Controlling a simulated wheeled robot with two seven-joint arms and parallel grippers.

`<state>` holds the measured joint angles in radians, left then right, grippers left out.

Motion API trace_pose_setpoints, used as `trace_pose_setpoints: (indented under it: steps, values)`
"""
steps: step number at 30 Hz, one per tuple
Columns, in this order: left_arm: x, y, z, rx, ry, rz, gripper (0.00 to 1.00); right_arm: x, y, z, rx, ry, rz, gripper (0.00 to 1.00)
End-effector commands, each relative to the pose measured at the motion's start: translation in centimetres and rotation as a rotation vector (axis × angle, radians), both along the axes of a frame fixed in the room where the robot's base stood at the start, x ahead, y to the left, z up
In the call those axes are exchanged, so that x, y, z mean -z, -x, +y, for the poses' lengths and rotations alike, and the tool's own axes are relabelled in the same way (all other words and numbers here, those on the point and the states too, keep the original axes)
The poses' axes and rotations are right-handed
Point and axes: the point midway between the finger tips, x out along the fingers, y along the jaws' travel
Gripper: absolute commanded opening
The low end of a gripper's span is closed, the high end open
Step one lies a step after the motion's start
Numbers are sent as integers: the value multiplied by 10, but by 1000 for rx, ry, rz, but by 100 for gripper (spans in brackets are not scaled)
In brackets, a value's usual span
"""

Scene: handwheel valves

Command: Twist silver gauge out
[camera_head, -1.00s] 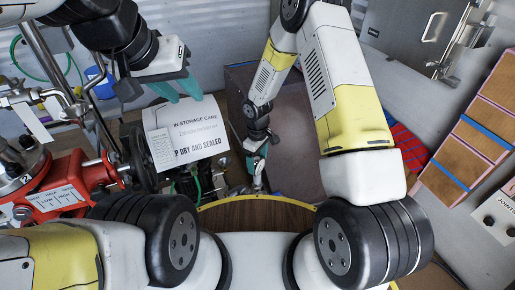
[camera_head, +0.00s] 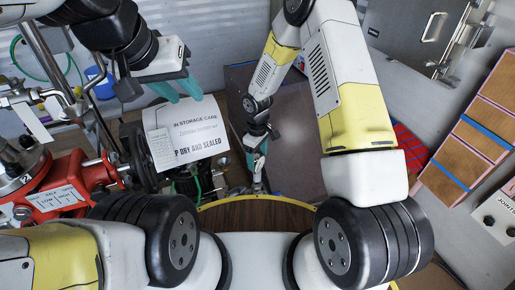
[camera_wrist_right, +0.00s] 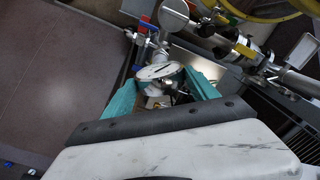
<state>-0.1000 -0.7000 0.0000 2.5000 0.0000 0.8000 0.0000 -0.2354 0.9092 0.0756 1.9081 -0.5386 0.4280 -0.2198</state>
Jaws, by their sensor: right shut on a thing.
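The silver gauge (camera_wrist_right: 158,72) shows in the right wrist view as a round white dial with a silver rim. It sits between the teal fingers of my right gripper (camera_wrist_right: 160,84), which is shut on it. Its lower part and fitting are partly hidden by the fingers. In the head view my right gripper (camera_head: 256,162) points down beside the brown surface, and the gauge is too small to make out clearly.
A second round dial (camera_wrist_right: 173,14) stands just beyond the held gauge, near a blue-handled part (camera_wrist_right: 147,24). Pipes and fittings (camera_wrist_right: 245,48) lie to the right. The white sign (camera_head: 187,133) and red valve body (camera_head: 60,187) are at the left in the head view.

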Motion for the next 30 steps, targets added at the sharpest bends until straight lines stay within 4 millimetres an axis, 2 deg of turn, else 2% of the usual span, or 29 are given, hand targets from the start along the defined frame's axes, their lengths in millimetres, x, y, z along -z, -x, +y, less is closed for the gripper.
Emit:
trace_pose_setpoints:
  steps: [24,30]
  values:
    - [0,0,0,0,0,0,36,-52,-1,0,1,-1,-2,0]
    - [0,0,0,0,0,0,36,-60,0,0,1,-1,-1,0]
